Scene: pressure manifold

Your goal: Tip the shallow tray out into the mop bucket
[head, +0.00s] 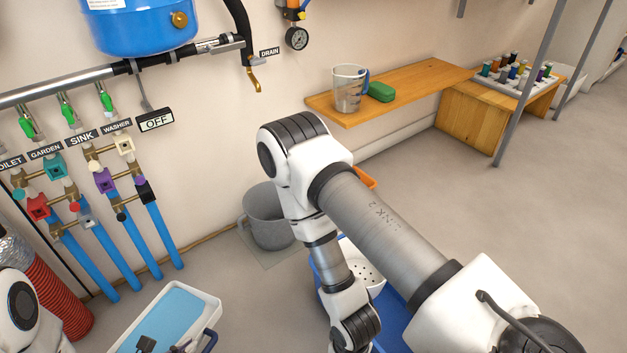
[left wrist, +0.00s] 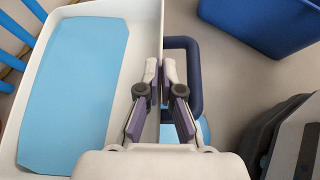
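The shallow tray (head: 216,303) is white, with a flat layer of blue inside, and stands at the bottom left of the head view. It fills the left of the left wrist view (left wrist: 145,18), with a dark blue loop handle (left wrist: 198,75) on its right side. My left gripper (left wrist: 160,70) is at that side wall, its fingertips close together, one on each side of the wall line. I cannot tell whether they press on it. The mop bucket, blue with a white perforated insert (head: 362,272), is partly hidden behind my right arm. My right gripper is out of view.
A grey bucket (head: 268,222) stands on a mat by the wall. Blue pipes with valves (head: 105,180) and a red hose (head: 60,300) are at the left. A wooden shelf (head: 415,85) holds a jug (head: 348,90). Floor is clear at the right.

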